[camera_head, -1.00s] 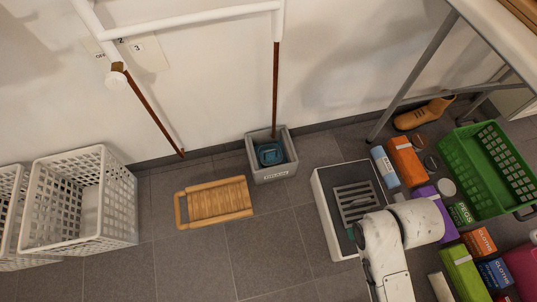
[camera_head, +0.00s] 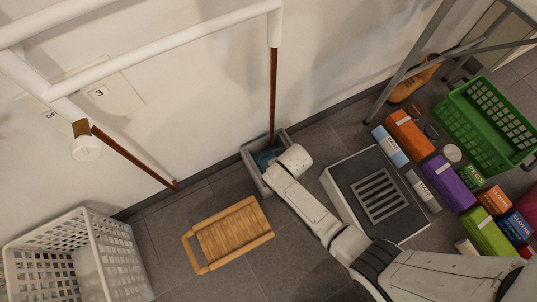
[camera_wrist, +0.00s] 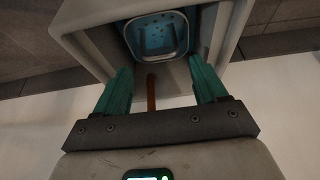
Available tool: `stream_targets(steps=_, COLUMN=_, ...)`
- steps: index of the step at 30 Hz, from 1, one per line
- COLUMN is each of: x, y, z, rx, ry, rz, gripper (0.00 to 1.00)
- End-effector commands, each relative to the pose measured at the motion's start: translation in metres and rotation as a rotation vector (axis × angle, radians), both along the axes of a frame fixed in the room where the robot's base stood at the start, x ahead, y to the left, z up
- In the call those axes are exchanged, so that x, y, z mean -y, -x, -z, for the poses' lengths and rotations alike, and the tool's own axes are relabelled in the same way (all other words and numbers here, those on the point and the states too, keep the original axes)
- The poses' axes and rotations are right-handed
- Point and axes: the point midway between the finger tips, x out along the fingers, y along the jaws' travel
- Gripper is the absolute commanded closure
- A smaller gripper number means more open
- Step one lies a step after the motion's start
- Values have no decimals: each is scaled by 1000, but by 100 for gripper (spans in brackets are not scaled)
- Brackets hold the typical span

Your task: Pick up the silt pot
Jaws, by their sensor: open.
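The silt pot is a small blue pot with holes in its base (camera_wrist: 157,36), sitting down inside a grey box (camera_wrist: 90,45). In the head view the pot (camera_head: 264,158) shows only in part, inside the grey box (camera_head: 249,163) by the wall, as my arm covers the rest. My gripper (camera_wrist: 160,66) has teal fingers, spread apart and empty. They point at the box's opening, with the pot showing beyond and between them. I cannot tell whether the fingertips are inside the rim. In the head view the fingers are hidden behind my wrist.
A brown pipe (camera_head: 273,90) comes down the wall to the grey box. A box with a grate (camera_head: 350,200) is at right, then packets and a green basket (camera_head: 455,125).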

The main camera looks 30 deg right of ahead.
Motion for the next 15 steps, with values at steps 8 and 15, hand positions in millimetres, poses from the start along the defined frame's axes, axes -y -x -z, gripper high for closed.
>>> stream_targets(steps=8, x=0, y=-15, z=37, rx=0, ry=0, rz=1, gripper=29)
stream_targets(steps=15, x=1, y=-18, z=45, rx=0, ry=0, rz=1, gripper=29)
